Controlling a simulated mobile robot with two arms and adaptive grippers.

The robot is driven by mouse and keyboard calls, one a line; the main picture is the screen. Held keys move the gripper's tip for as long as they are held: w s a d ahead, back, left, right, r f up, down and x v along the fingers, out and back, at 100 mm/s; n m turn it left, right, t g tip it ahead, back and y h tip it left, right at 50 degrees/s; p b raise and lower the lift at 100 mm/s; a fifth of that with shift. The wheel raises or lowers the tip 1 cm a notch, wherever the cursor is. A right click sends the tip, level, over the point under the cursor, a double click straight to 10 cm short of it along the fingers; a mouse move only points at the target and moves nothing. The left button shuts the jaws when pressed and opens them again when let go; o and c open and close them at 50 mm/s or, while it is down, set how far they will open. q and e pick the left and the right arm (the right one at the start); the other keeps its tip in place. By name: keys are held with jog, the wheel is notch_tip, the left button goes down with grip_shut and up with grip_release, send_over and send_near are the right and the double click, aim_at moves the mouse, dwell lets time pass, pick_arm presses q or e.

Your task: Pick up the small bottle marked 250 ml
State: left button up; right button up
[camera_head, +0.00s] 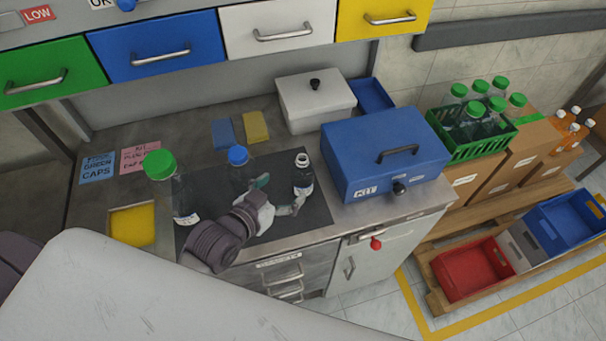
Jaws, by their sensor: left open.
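Three bottles stand upright on the dark mat (284,228). A small clear bottle without a cap (303,176), with a dark label, is at the mat's right. A larger bottle with a green cap (160,165) stands at the left. The volume marks are too small to read. My left gripper (283,193) is open beside the uncapped bottle, on its lower left side. I cannot tell whether they touch. My right gripper is not in view.
A blue kit box (390,150) stands close right of the uncapped bottle. A white lidded box (315,103) is behind. Drawers (158,48) hang above the back. A green crate of bottles (470,143) is farther right.

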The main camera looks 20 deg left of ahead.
aim_at(296, 176)
pick_arm(q)
jog(key=x, duration=0.3)
jog(key=shift+w+d, duration=0.1)
jog(key=shift+w, duration=0.05)
jog(key=shift+p+x, duration=0.6)
jog(key=shift+x, duration=0.4)
jog(key=p+x, duration=0.1)
jog(key=x, duration=0.2)
jog(key=shift+w, duration=0.2)
jog(key=shift+w+f, duration=0.25)
jog(key=shift+s, duration=0.1)
jog(key=c, duration=0.9)
jog(key=shift+c, duration=0.4)
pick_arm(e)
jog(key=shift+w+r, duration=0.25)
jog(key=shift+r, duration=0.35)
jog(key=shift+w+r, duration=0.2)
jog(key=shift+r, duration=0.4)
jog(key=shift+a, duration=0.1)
